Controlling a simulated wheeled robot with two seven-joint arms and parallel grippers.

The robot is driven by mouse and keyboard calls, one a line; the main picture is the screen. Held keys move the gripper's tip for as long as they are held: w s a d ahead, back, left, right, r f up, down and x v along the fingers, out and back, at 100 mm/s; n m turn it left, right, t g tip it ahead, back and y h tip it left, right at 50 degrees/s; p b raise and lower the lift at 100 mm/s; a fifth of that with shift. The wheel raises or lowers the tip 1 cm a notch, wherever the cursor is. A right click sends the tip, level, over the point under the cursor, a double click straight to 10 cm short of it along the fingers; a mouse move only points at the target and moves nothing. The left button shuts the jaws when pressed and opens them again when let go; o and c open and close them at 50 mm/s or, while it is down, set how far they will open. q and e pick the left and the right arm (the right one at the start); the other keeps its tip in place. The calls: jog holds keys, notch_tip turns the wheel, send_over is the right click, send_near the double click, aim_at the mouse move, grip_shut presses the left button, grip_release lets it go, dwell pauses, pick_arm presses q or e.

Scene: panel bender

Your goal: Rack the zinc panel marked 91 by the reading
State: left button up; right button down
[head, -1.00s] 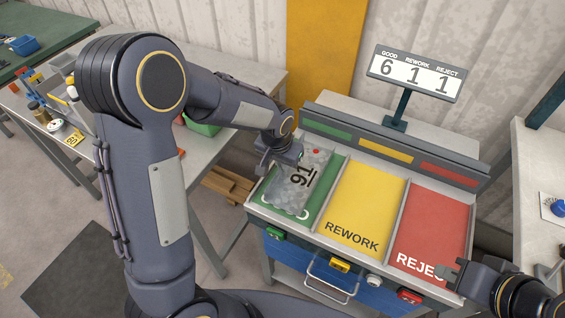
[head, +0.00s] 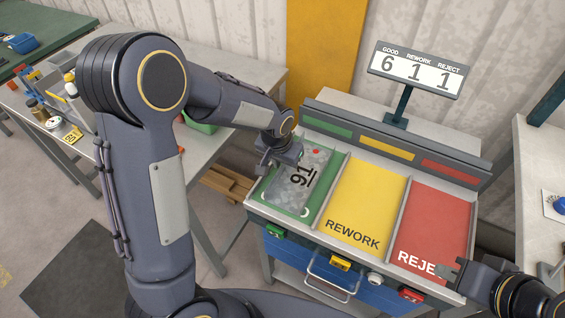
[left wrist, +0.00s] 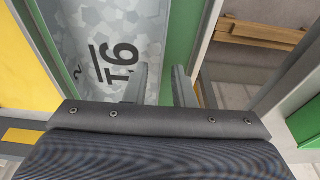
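The grey mottled zinc panel marked 91 (head: 298,182) lies in the green bay (head: 327,178) of the sorting rack, with a red dot near its far end. It also shows in the left wrist view (left wrist: 95,28). My left gripper (head: 270,163) is at the panel's left edge. In the left wrist view its two fingers (left wrist: 163,88) stand apart with a green strip between them, one over the panel's edge. My right gripper (head: 452,270) is open and empty over the near edge of the red REJECT bay (head: 435,225).
The yellow REWORK bay (head: 362,205) is empty. A counter sign (head: 415,72) reads GOOD 6, REWORK 1, REJECT 1. Green (head: 275,232), yellow (head: 340,264), white (head: 374,279) and red (head: 411,295) buttons line the rack's front. A cluttered grey bench (head: 225,75) stands left.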

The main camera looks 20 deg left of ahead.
pick_arm(q)
jog(key=shift+o, duration=0.2)
jog(key=v, duration=0.7)
jog(key=shift+r, duration=0.15)
jog(key=shift+a+r, duration=0.1)
jog(key=shift+r, duration=0.15)
jog(key=s+a+r+n+h, duration=0.2)
jog(key=s+a+r, duration=0.35)
jog(key=s, duration=0.45)
jog(key=s+n+t+h, duration=0.1)
jog(key=s+t, duration=0.2)
jog(key=s, duration=1)
jog(key=shift+d+r+n, duration=0.25)
jog(key=shift+d+n, duration=0.05)
jog(key=shift+n, duration=0.1)
